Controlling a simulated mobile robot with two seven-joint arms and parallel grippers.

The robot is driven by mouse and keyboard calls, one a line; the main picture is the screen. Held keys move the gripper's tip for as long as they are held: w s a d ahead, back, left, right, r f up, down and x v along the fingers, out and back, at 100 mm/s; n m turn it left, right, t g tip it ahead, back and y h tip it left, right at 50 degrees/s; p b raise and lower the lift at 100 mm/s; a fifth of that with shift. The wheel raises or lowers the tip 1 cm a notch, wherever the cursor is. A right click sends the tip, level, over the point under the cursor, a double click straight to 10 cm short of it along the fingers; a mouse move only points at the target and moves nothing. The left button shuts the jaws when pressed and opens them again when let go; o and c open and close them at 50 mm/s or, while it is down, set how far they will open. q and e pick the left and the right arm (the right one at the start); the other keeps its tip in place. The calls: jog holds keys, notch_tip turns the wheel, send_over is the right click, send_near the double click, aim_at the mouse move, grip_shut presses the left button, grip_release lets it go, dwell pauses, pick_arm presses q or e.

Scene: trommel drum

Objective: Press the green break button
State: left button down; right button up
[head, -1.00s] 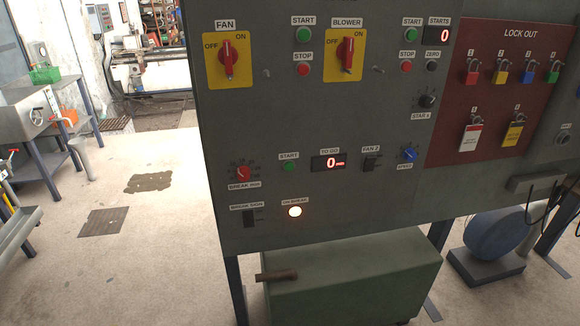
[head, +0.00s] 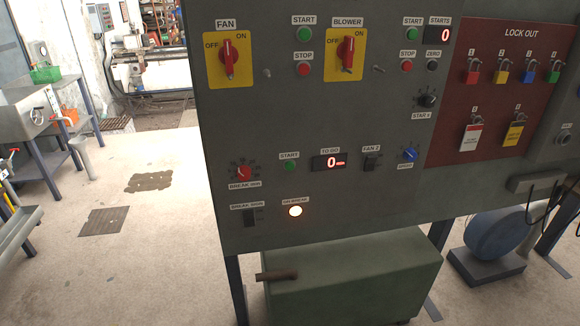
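A small green button (head: 289,167) under a START label sits on the lower part of the grey control panel (head: 300,120). To its left is a red BREAK knob (head: 243,173) with a dial scale. To its right is a TO GO display (head: 329,162) with a lit red 0. Below it glows a white ON BREAK lamp (head: 295,211), and a dark BREAK SIGN switch (head: 249,217) is at its left. Neither of my grippers shows in the head view.
Higher up are green START buttons (head: 304,34), red STOP buttons (head: 304,70), and yellow-backed FAN (head: 228,58) and BLOWER (head: 345,55) switches. A red LOCK OUT board (head: 490,95) holds several padlocks. A green box (head: 350,280) stands below the panel.

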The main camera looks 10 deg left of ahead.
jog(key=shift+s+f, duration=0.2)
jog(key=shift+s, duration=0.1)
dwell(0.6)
